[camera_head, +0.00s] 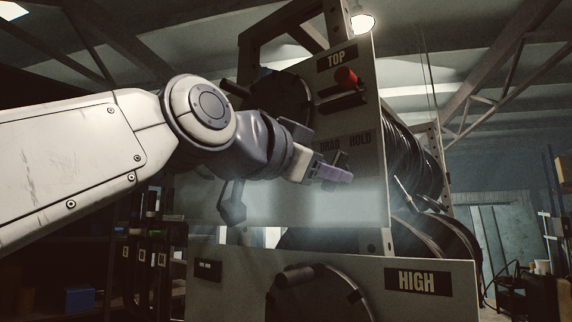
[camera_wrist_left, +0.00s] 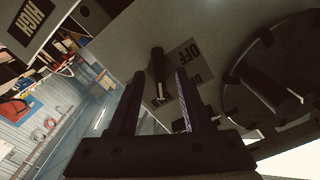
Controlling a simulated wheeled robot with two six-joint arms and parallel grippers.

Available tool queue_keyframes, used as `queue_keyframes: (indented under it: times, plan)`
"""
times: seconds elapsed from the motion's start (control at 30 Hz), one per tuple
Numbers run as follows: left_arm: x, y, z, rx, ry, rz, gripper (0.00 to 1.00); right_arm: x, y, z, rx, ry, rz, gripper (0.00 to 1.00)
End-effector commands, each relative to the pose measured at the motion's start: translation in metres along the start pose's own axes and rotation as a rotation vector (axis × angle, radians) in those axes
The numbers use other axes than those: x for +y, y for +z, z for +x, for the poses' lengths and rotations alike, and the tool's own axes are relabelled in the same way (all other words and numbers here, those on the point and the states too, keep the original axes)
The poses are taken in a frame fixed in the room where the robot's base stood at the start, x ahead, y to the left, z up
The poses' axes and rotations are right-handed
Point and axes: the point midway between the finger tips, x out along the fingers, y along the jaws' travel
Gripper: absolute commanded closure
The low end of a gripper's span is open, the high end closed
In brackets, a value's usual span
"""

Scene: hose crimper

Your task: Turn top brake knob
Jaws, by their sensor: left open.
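The dark brake knob (camera_wrist_left: 157,70) shows in the left wrist view as a bar-like handle beside an OFF label (camera_wrist_left: 190,54) on the pale panel. In the head view, the panel (camera_head: 364,200) carries a TOP sign and DRAG and HOLD labels; the knob there is largely hidden by my left gripper (camera_head: 334,170). My left gripper is open, in front of the panel just below those labels. In the wrist view its two fingers stand apart, with the knob showing between them. I cannot tell whether they touch it. My right gripper is not in view.
A red knob (camera_head: 346,77) sits above a dark bar on the upper panel. A lower panel with a HIGH sign (camera_head: 417,281) has a large round dark part (camera_head: 318,297). Black hose reels (camera_head: 412,160) stand behind the panel. Shelves are at the lower left.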

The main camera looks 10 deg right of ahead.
Motion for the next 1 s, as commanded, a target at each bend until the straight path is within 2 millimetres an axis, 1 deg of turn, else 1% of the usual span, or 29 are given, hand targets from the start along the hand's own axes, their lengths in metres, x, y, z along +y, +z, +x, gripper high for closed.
queue_keyframes:
  times: [0.03,0.1,0.37,0.4,0.47,0.5,0.53,0.8,1.0]
  plan:
    - [-0.0004,-0.001,0.0044,-0.002,0.002,0.0,0.51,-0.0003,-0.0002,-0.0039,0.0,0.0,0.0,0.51]
    - [0.0,-0.0002,0.0077,-0.001,0.001,0.0,0.51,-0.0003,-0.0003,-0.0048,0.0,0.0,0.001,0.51]
    - [0.0002,0.0008,0.009,-0.001,0.0,0.0,0.51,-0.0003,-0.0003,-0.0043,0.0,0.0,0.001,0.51]
    - [0.0002,0.0009,0.0089,-0.001,0.0,0.0,0.55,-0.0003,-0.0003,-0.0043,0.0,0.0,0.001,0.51]
    - [0.0001,0.0009,0.0088,-0.001,0.0,0.0,0.78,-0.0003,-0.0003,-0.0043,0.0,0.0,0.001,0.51]
    - [0.0001,0.0009,0.0087,-0.001,0.0,0.0,0.93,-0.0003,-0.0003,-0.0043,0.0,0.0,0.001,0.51]
    - [0.0001,0.0009,0.0087,-0.001,0.0,0.0,1.0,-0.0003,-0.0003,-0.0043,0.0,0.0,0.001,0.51]
    - [0.0,0.001,0.0084,-0.001,0.0,-0.016,1.0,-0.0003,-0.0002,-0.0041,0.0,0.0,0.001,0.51]
    - [0.0001,0.0012,0.0084,-0.002,0.0,-0.094,1.0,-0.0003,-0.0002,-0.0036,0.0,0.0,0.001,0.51]
